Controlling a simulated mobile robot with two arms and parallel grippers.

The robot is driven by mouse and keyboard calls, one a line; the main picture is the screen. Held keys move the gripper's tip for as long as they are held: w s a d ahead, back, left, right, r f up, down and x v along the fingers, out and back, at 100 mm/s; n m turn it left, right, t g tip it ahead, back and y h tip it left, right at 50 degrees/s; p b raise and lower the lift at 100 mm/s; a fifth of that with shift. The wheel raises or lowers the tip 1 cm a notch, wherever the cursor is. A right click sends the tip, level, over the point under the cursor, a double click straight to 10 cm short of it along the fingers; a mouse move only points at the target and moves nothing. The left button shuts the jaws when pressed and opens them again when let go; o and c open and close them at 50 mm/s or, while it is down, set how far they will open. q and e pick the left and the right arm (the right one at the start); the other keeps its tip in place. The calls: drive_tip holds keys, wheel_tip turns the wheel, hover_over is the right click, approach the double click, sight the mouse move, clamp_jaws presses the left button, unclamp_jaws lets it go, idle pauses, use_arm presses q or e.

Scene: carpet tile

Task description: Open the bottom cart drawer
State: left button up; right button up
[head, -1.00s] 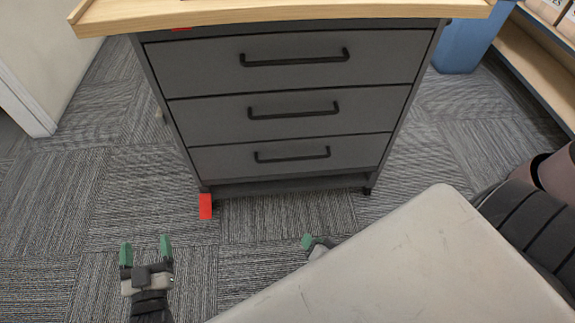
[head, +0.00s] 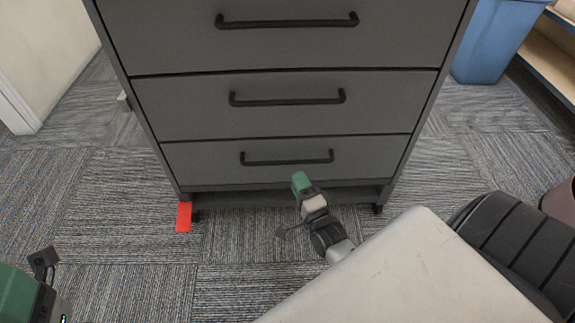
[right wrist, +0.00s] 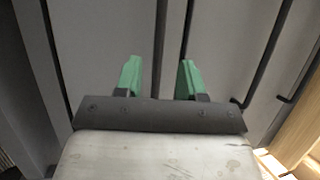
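The grey cart's bottom drawer (head: 285,158) is closed, with a black horizontal bar handle (head: 287,160) across its front. My right gripper (head: 301,184) is just below that handle in the head view. In the right wrist view my right gripper (right wrist: 158,78) has its two green fingers apart and nothing between the tips. A dark handle bar (right wrist: 160,45) runs ahead, in line with the gap between the fingers; I cannot tell if they touch it. My left gripper (head: 18,292) is cut off at the lower left of the head view, away from the cart; its opening is hidden.
The middle drawer (head: 200,108) and top drawer (head: 180,45) above are closed. A red tag (head: 184,216) is at the cart's lower left corner. A blue bin (head: 490,45) stands at right. Carpet (head: 110,215) left of the cart is clear.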

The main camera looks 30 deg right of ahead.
sight(288, 163)
drive_tip(key=b+x, duration=0.2)
drive_tip(key=x, duration=0.5)
drive_tip(key=shift+w+f, duration=0.1)
clamp_jaws()
